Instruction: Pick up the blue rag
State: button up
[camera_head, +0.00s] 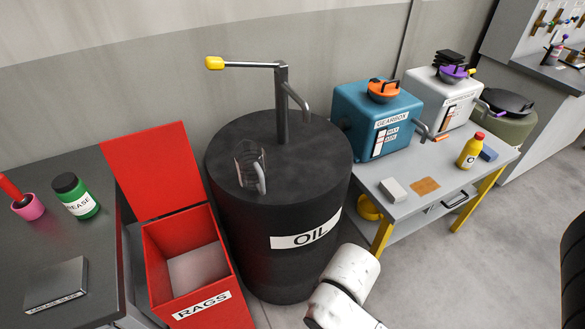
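A small blue folded piece (489,154), which looks like the blue rag, lies near the right end of the grey workbench (458,188). It is just right of a yellow bottle with a red cap (470,150). Part of my white arm shows at the bottom centre, in front of the oil drum and well to the lower left of the blue rag. My gripper is not in the picture, so its state and what it may hold are hidden.
An orange cloth (425,186) and a pale block (394,190) lie on the workbench front. A teal gearbox (377,117) and a white unit (444,97) stand behind. The black oil drum (283,200) and open red rags bin (190,265) stand left.

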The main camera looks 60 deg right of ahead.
aim_at(486, 152)
jog(key=z, duration=2.6)
